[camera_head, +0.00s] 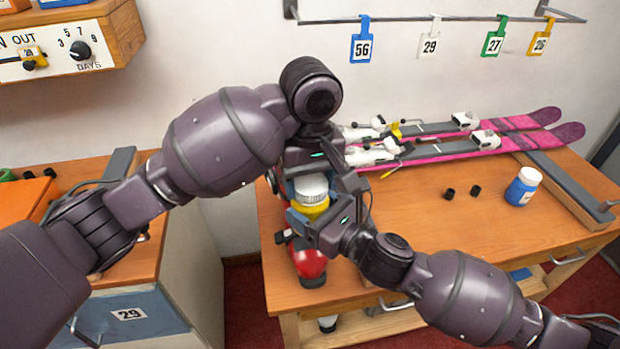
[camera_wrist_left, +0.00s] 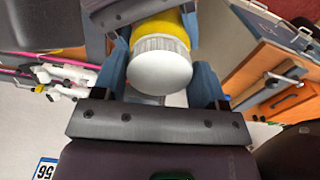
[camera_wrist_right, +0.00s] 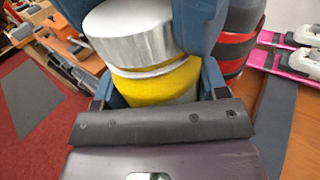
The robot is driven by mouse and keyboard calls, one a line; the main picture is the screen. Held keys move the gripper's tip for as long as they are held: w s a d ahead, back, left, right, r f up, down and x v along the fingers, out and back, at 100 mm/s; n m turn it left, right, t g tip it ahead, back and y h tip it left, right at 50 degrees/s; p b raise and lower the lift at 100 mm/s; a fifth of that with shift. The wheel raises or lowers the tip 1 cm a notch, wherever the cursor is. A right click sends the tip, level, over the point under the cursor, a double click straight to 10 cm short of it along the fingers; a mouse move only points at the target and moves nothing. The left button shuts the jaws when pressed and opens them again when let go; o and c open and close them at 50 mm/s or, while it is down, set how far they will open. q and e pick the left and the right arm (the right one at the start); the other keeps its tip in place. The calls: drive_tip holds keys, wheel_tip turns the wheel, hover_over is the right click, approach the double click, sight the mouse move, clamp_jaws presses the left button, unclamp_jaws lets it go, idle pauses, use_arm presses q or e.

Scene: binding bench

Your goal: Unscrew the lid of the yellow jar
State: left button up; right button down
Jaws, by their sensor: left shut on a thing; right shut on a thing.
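The yellow jar (camera_head: 314,211) is held upright above the near left end of the ski bench, with its pale ribbed lid (camera_head: 311,188) on top. My left gripper (camera_head: 308,184) is shut on the lid from behind; in the left wrist view its blue fingers stand on both sides of the lid (camera_wrist_left: 160,66). My right gripper (camera_head: 312,216) is shut on the jar's body; in the right wrist view its fingers flank the yellow body (camera_wrist_right: 158,84) below the silvery lid (camera_wrist_right: 130,35). The lid sits on the jar; whether it is loosened cannot be told.
A red bottle (camera_head: 309,263) stands just below the grippers. Pink skis (camera_head: 450,150) lie along the back of the bench (camera_head: 420,235). A blue jar with a white lid (camera_head: 521,190) and two small black caps (camera_head: 450,193) stand to the right. The bench's middle front is clear.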

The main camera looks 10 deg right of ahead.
sight(311, 182)
use_arm(q)
drive_tip(key=n, duration=0.4)
drive_tip(key=shift+w, duration=0.1)
drive_tip(key=n, duration=0.4)
use_arm(e)
drive_tip(key=shift+d, duration=0.1)
drive_tip(key=shift+w, duration=0.1)
use_arm(q)
drive_tip(key=shift+r, duration=0.2)
use_arm(e)
drive_tip(key=shift+d, duration=0.1)
use_arm(q)
drive_tip(key=shift+r, duration=0.55)
use_arm(e)
drive_tip(key=shift+f, duration=0.15)
use_arm(q)
drive_tip(key=shift+r, duration=0.2)
drive_tip(key=shift+r, duration=0.25)
drive_tip(key=shift+r, duration=1.95)
use_arm(e)
drive_tip(key=shift+r, duration=0.2)
